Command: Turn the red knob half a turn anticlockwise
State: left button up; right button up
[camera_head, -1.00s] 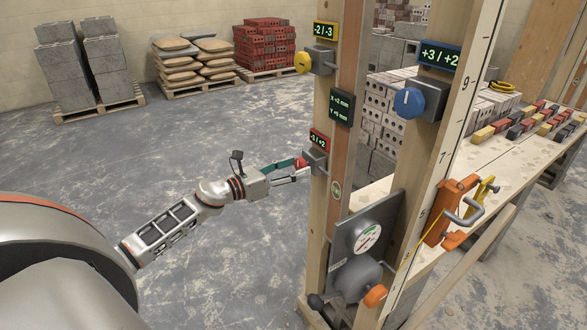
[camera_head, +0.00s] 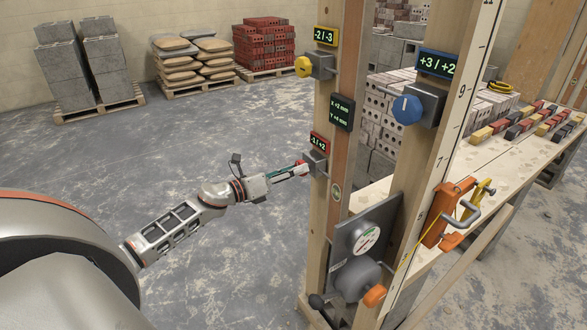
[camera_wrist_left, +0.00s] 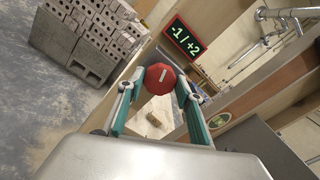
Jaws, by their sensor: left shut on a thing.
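The red knob (camera_wrist_left: 159,78) is a faceted red disc with a white mark, seen face-on in the left wrist view. It sits on a grey box (camera_head: 314,163) fixed to the left wooden post, under a sign reading "-1 / +2" (camera_head: 320,144). My left gripper (camera_wrist_left: 159,90) is shut on the red knob, with one finger on each side of it. In the head view the left gripper (camera_head: 303,168) reaches the knob from the left and hides most of it. My right gripper is not in view.
A yellow knob (camera_head: 303,67) is higher on the same post, and a blue knob (camera_head: 407,108) is on the right post. A round gauge (camera_head: 366,239) and an orange-ended handle (camera_head: 374,296) are below.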

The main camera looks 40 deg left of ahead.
pick_arm(q)
jog(key=n+p, duration=0.9)
jog(key=n, duration=2.2)
jog(key=shift+f, duration=0.2)
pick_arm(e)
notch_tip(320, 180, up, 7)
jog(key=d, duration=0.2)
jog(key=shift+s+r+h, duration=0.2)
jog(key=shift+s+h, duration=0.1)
pick_arm(q)
jog(key=shift+n, duration=0.4)
